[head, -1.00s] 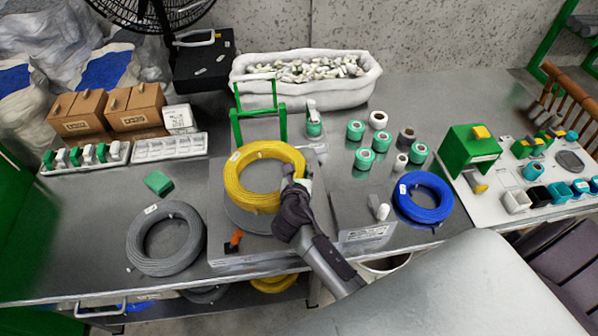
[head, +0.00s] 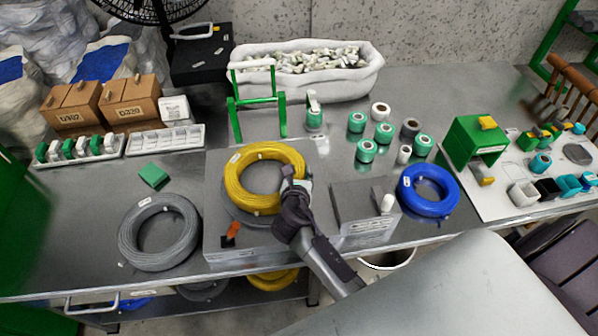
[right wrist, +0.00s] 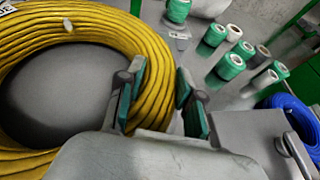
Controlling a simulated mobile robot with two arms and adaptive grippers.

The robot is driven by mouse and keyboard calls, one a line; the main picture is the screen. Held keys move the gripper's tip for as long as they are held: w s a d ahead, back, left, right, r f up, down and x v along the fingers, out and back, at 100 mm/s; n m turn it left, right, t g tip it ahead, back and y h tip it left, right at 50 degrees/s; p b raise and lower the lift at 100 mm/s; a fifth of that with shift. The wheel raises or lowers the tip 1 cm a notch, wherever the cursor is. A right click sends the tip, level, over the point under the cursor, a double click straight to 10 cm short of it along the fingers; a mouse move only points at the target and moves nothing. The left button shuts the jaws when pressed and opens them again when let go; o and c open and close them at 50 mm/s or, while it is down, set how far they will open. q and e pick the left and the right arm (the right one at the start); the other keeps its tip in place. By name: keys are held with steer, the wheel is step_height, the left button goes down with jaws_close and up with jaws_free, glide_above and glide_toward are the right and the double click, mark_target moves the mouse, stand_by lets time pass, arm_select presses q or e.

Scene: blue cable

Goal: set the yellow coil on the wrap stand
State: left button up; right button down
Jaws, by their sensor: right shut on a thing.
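The yellow coil (head: 236,193) is over the wrap stand (head: 217,228), a grey block with a round grey disc (head: 245,216) on top. The disc shows inside the coil's ring and below its near edge. I cannot tell whether the coil touches the disc. My right gripper (head: 297,182) is shut on the coil's right side. In the right wrist view, its green-padded fingers (right wrist: 160,100) stand on either side of the yellow coil's strands (right wrist: 70,22). My left gripper is not in view.
A grey coil (head: 130,235) lies left of the stand, and a blue coil (head: 428,208) lies to the right. A green frame (head: 257,101), several tape rolls (head: 366,151) and a white bin (head: 340,88) stand behind. A small orange piece (head: 233,230) is at the stand's front.

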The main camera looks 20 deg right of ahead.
steer(key=shift+r+p, duration=0.3)
steer(key=shift+p, duration=0.2)
steer(key=shift+a+f, duration=0.1)
steer(key=shift+f, duration=0.2)
stand_by(0.6)
steer(key=c, duration=0.5)
jaws_free()
steer(key=shift+s+f, duration=0.15)
steer(key=shift+s+f, duration=0.1)
steer(key=shift+f, duration=0.05)
step_height(320, 180, up, 7)
steer(key=p, duration=0.8)
steer(key=shift+r+p, duration=0.2)
steer(key=shift+p, duration=0.15)
